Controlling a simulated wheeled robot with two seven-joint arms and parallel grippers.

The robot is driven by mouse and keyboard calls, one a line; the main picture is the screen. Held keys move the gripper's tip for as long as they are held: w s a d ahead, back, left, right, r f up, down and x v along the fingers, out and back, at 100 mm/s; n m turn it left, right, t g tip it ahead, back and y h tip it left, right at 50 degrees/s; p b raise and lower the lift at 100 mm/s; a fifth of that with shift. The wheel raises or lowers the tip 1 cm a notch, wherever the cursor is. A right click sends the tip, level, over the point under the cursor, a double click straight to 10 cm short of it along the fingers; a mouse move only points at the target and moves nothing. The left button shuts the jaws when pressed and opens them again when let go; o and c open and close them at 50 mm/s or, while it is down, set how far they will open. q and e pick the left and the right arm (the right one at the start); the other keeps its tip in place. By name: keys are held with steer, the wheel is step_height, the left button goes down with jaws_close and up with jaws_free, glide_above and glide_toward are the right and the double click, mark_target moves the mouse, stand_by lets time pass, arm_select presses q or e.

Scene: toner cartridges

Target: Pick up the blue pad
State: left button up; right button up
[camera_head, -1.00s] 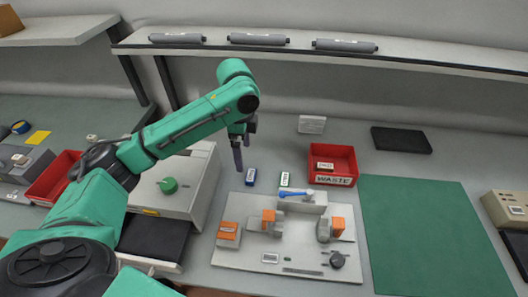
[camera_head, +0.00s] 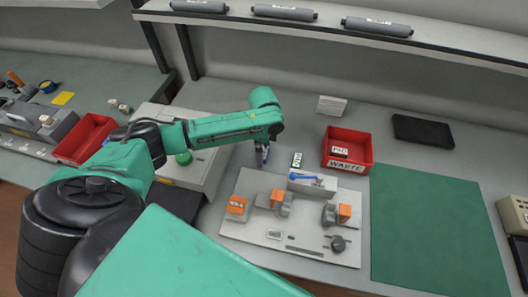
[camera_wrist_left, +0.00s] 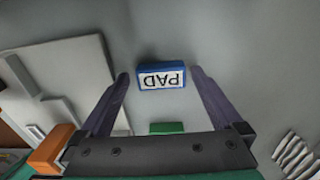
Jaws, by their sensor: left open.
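The blue pad (camera_wrist_left: 167,76) is a small block with a white label reading PAD. It lies on the grey bench and shows upside down in the left wrist view. My left gripper (camera_wrist_left: 160,77) is open, with one finger on each side of the pad in that view; contact is not visible. In the head view the left gripper (camera_head: 262,160) points down at the pad's place, largely hiding the pad.
A red WASTE bin (camera_head: 347,165) stands right, holding a labelled block. A grey machine (camera_head: 205,165) stands left. The green mat (camera_head: 435,230) is bare.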

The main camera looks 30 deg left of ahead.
arm_select(q)
steer(key=shift+f, duration=0.15)
steer(key=c, duration=1.3)
steer(key=shift+o, duration=0.2)
